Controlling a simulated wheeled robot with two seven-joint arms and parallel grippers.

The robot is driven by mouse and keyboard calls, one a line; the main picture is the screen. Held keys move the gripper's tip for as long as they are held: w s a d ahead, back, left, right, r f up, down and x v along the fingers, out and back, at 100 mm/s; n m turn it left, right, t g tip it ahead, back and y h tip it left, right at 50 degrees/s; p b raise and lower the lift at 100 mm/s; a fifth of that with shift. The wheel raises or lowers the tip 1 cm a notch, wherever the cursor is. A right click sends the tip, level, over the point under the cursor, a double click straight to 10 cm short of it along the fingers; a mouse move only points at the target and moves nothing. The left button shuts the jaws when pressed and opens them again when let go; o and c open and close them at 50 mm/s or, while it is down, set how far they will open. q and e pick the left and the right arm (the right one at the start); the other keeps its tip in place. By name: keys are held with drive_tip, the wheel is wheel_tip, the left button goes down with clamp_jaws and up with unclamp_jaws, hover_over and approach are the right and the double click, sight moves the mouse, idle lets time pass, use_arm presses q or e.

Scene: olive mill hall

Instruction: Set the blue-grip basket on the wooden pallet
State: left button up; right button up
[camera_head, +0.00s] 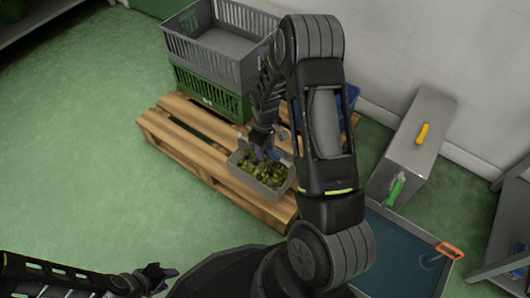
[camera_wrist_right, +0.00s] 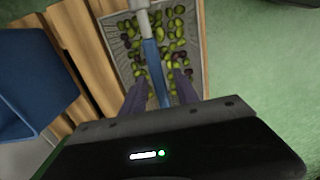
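The basket (camera_head: 279,187) is a grey tray full of green and dark olives, with a blue grip across it. It appears to rest level on the near edge of the wooden pallet (camera_head: 196,152). In the right wrist view the basket (camera_wrist_right: 202,62) lies beside bare slats, its blue grip (camera_wrist_right: 152,58) running between my right fingers. My right gripper (camera_head: 262,145) is low over the basket; its fingers (camera_wrist_right: 160,84) stand apart around the grip, with small gaps. My left gripper (camera_head: 152,277) is away at the bottom left, with nothing visible in it; its finger opening is unclear.
A grey crate (camera_head: 222,52) is stacked on a green crate (camera_head: 208,95) at the pallet's back left. A blue object (camera_head: 347,97) is partly hidden behind my right arm. A grey case (camera_head: 411,145) with yellow and green handles stands right. Open green floor (camera_head: 80,150) lies left.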

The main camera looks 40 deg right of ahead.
wheel_tip(320, 180, up, 8)
drive_tip(key=shift+p, duration=1.05)
drive_tip(key=s+a+f+m+y, duration=0.1)
drive_tip(key=s+a+f, duration=0.25)
drive_tip(key=a, duration=0.45)
drive_tip(key=s+a+f+m+y, duration=0.1)
drive_tip(key=s+a+f, duration=0.1)
drive_tip(key=a+f, duration=0.45)
drive_tip(key=s+a+m+t+y, duration=0.1)
drive_tip(key=s+a+m, duration=0.2)
drive_tip(key=s+a, duration=0.7)
drive_tip(key=a, duration=0.4)
drive_tip(key=shift+a+y, duration=0.15)
drive_tip(key=shift+y, duration=0.25)
drive_tip(key=shift+f, duration=0.1)
